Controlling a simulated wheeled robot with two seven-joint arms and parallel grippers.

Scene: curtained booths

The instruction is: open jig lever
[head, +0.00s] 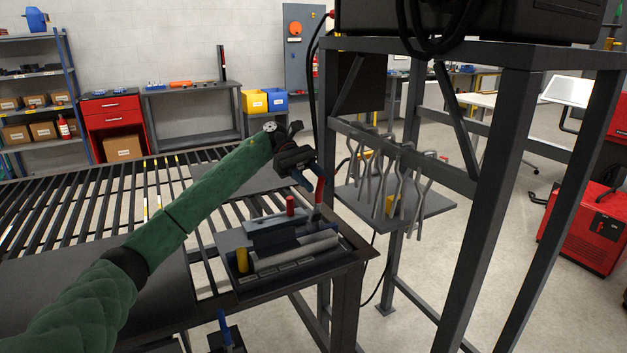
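The jig (285,262) sits on a dark plate at the near right corner of the slatted table. It has a grey angled block, a light bar, a red knob (290,205) and a yellow cylinder (242,260). Its lever (319,190) has a red grip and stands roughly upright at the jig's back right. My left gripper (306,177) is just above and left of the lever grip, pointing down toward it. Whether a finger touches the lever cannot be told. My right gripper is not in view.
A dark steel frame (490,180) stands right of the jig, with a shelf (430,205) and hanging hooked metal tools (390,180). The slatted table (110,205) extends left. A red cabinet, shelves and yellow and blue bins stand at the back.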

